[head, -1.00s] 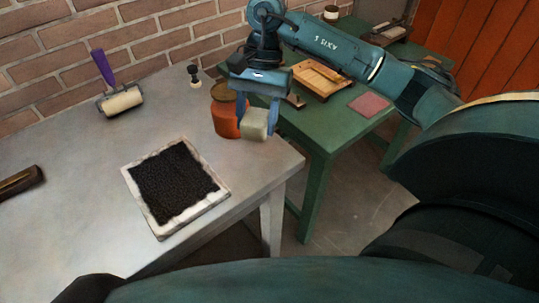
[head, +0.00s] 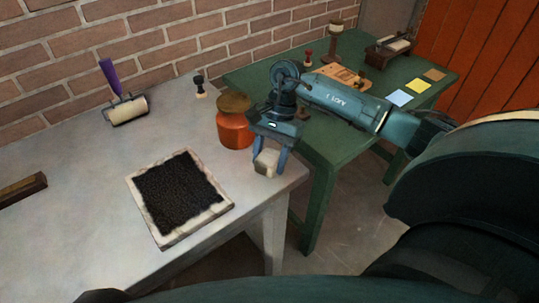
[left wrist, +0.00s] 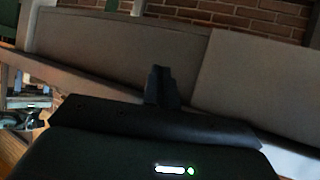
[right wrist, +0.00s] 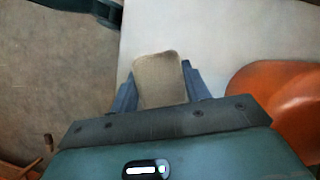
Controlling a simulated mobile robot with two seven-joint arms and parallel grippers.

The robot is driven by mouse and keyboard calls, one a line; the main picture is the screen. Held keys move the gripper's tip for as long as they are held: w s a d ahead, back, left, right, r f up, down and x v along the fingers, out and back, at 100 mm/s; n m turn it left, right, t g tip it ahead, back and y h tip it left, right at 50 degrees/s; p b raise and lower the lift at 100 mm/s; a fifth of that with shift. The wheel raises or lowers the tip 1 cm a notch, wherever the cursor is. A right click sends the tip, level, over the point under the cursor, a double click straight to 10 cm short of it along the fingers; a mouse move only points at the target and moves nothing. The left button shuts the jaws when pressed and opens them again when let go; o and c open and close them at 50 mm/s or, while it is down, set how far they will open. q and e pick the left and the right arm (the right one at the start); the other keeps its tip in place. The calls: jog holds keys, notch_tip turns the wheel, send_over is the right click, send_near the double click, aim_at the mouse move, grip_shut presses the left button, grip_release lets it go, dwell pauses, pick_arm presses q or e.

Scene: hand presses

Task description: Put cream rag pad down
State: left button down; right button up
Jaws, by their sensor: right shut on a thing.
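The cream rag pad (head: 266,163) is a small pale block between the fingers of my right gripper (head: 269,157). The gripper points down near the right edge of the grey table (head: 90,200), just in front of the orange jar (head: 235,130). In the right wrist view the pad (right wrist: 158,82) fills the space between both fingers, over the pale tabletop (right wrist: 220,35). I cannot tell whether its underside touches the table. My left gripper shows only in the left wrist view (left wrist: 161,85); its fingers are together with nothing seen between them.
A white-rimmed black inked slab (head: 180,193) lies left of the pad. A purple-handled roller (head: 124,98) and a dark stamp (head: 200,86) stand behind. A green table (head: 320,160) with a wooden tray (head: 345,76) and coloured cards (head: 418,86) stands at right.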

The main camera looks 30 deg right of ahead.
jog(key=shift+f, duration=0.15)
jog(key=o, duration=0.9)
pick_arm(q)
jog(key=shift+a+f, duration=0.1)
jog(key=shift+f, duration=0.05)
pick_arm(e)
jog(key=shift+r, duration=0.35)
pick_arm(q)
jog(key=shift+w+f+b, duration=0.15)
jog(key=shift+b, duration=0.6)
pick_arm(e)
jog(key=v, duration=1.1)
jog(key=shift+w+d+r, duration=0.15)
jog(key=shift+d+r, duration=0.05)
jog(key=shift+r, duration=0.1)
pick_arm(q)
jog(key=shift+f, duration=0.1)
